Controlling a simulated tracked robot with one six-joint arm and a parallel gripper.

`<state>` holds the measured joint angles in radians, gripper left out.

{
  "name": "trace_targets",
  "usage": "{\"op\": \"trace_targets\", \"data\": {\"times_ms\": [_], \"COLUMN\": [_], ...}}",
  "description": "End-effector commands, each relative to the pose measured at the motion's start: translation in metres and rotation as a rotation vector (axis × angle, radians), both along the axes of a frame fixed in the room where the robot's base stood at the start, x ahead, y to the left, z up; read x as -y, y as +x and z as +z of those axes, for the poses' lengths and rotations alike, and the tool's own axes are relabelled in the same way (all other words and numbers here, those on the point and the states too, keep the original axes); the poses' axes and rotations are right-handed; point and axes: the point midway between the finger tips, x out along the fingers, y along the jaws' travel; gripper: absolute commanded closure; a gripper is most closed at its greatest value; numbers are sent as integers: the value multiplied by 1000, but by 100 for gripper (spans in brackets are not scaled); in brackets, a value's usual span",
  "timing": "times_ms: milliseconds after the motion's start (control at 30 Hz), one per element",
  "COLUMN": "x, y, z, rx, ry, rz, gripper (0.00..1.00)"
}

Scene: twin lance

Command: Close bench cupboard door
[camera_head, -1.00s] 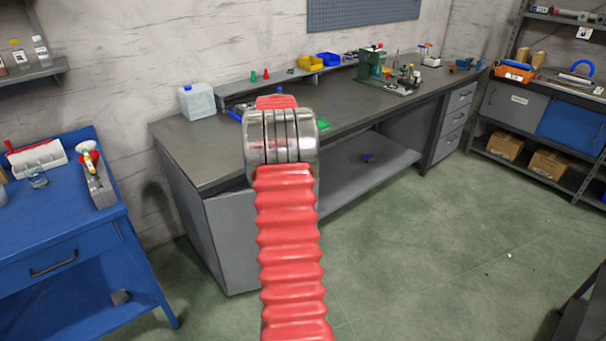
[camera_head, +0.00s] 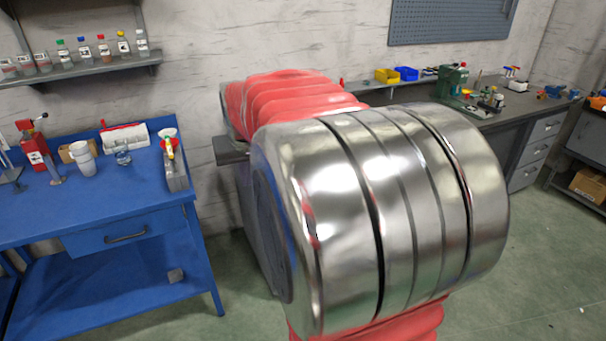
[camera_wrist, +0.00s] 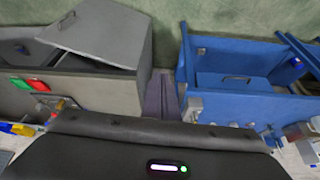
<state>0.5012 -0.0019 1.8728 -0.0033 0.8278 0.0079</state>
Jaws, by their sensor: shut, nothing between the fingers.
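In the wrist view, the grey bench's cupboard door (camera_wrist: 105,36) is a grey panel with a small dark handle near its far left corner. It appears to stand open, swung out from the bench front. The grey bench (camera_wrist: 95,92) lies on the left. My gripper (camera_wrist: 161,88) shows as a narrow dark shape, shut and empty, over the gap between the grey and blue benches, right of the door and apart from it. In the head view, my arm hides the door, the gripper and much of the grey bench (camera_head: 525,100).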

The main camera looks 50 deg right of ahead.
Motion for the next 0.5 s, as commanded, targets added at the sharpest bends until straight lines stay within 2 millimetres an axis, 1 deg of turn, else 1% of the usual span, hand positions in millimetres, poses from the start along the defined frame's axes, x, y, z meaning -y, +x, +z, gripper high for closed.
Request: {"op": "trace_targets", "data": {"times_ms": [33, 100, 267, 300, 500], "x": [-19, -42, -92, -104, -158], "y": [-5, -14, -38, -44, -81], "z": [5, 9, 16, 16, 15], "rx": [5, 8, 16, 17, 24], "ry": [-3, -4, -7, -8, -10], "rz": [28, 60, 135, 154, 248], "gripper": [100, 100, 100, 100, 100]}}
